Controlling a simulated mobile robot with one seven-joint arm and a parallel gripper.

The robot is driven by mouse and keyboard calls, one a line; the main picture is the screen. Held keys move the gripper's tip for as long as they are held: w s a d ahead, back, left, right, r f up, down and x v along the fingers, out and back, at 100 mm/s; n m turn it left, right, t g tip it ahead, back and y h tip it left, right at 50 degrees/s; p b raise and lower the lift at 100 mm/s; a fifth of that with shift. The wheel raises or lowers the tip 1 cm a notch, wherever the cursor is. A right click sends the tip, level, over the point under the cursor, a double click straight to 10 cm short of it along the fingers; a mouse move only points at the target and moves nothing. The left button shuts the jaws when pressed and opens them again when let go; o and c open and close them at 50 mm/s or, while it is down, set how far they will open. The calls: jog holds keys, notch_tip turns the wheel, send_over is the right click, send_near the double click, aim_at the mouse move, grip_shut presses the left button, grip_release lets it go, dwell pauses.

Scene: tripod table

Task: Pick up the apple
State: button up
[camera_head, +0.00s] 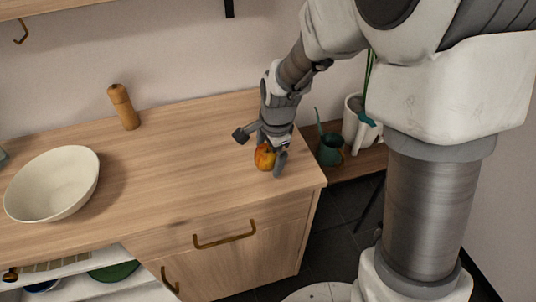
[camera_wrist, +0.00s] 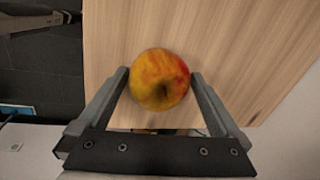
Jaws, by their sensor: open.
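The red and yellow apple (camera_head: 265,157) rests on the wooden counter (camera_head: 190,160) near its right end. In the wrist view the apple (camera_wrist: 159,79) lies between the tips of my gripper's two fingers, with its stem hollow facing the camera. My gripper (camera_wrist: 160,84) is open around it, one finger on each side. The right finger looks very near the apple; I cannot tell whether it touches. In the head view my gripper (camera_head: 265,150) reaches down over the apple and partly hides it.
A cream bowl (camera_head: 40,205) and a wooden mill (camera_head: 123,107) stand to the left on the counter. A green mug (camera_head: 330,149) and a white pot (camera_head: 355,125) stand on a lower surface beyond the counter's right edge. The counter's middle is clear.

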jog(key=shift+c, duration=0.3)
jog(key=c, duration=1.3)
jog(key=shift+r, duration=0.1)
jog(key=shift+r, duration=0.1)
